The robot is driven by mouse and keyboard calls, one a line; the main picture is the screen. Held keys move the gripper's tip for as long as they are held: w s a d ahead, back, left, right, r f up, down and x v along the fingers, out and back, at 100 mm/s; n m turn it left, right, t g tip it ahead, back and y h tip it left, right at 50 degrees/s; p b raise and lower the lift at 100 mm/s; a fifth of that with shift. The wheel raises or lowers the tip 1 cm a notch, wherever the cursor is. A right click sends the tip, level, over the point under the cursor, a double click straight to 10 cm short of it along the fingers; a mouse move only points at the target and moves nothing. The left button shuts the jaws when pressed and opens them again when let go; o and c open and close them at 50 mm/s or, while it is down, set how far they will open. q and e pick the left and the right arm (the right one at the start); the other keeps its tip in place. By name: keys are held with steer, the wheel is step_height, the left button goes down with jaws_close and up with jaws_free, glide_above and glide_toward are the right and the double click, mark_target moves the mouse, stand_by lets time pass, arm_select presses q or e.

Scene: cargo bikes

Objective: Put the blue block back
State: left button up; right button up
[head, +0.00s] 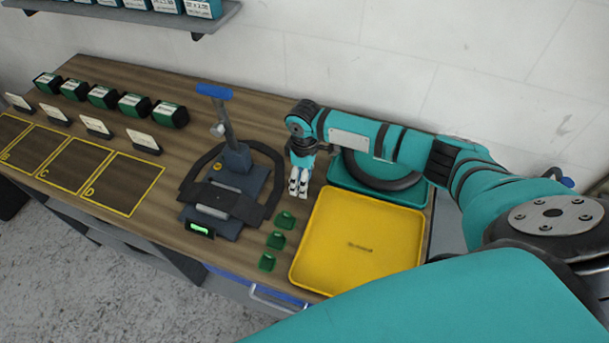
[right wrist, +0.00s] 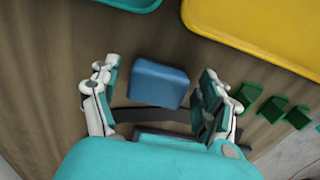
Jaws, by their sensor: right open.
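The blue block (right wrist: 158,84) lies between the two spread fingers of my right gripper (right wrist: 156,74) in the right wrist view, with gaps on both sides. I cannot tell how far below the fingertips it is. In the head view my right gripper (head: 299,182) points down over the table between the black stand and the yellow tray. The block is not visible there, apparently hidden by the gripper. My left gripper is not in view.
The yellow tray (head: 345,262) is empty, with a teal tray (head: 410,193) behind it. Several small green pieces (head: 276,240) lie left of it. A stand with a blue handle (head: 214,91) is further left. Green boxes (head: 135,105) and yellow-outlined squares (head: 122,184) occupy the left side.

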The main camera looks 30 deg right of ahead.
step_height(320, 180, up, 12)
steer(key=b, duration=0.3)
